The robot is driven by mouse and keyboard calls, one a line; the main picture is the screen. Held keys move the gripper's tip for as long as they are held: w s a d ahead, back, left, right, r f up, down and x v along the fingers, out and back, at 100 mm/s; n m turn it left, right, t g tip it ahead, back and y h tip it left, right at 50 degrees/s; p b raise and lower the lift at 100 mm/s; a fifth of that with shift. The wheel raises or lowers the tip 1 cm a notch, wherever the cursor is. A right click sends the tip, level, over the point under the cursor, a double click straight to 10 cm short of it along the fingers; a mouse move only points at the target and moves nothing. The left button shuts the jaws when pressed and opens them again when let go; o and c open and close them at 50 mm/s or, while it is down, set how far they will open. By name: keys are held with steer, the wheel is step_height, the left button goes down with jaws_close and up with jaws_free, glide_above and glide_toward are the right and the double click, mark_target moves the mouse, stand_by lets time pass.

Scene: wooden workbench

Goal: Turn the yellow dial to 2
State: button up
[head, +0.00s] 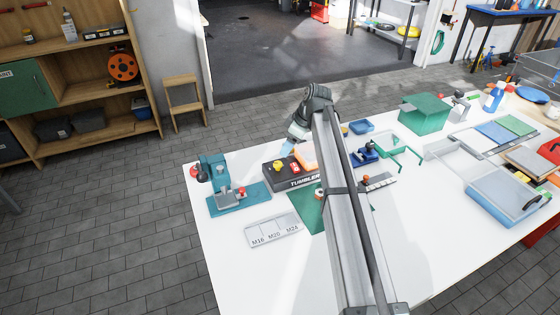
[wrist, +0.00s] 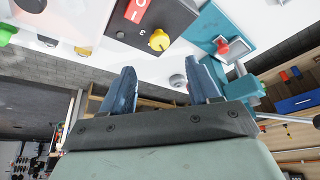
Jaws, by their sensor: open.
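The yellow dial (wrist: 159,40) sits on a dark control box marked TUMBLER; it also shows in the head view (head: 278,167). A numeral 3 is printed beside it in the wrist view. Where the dial points is too small to tell. My gripper (wrist: 164,78) is open and empty, its two blue fingers spread apart. In the wrist view the dial appears beyond the fingertips, between their lines, and is not touched.
A red switch (head: 295,168) is beside the dial on the box (head: 283,183). A teal press (head: 213,177) with a red knob stands at left.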

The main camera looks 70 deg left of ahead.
mark_target(278, 163)
steer(key=x, duration=0.9)
steer(key=c, duration=1)
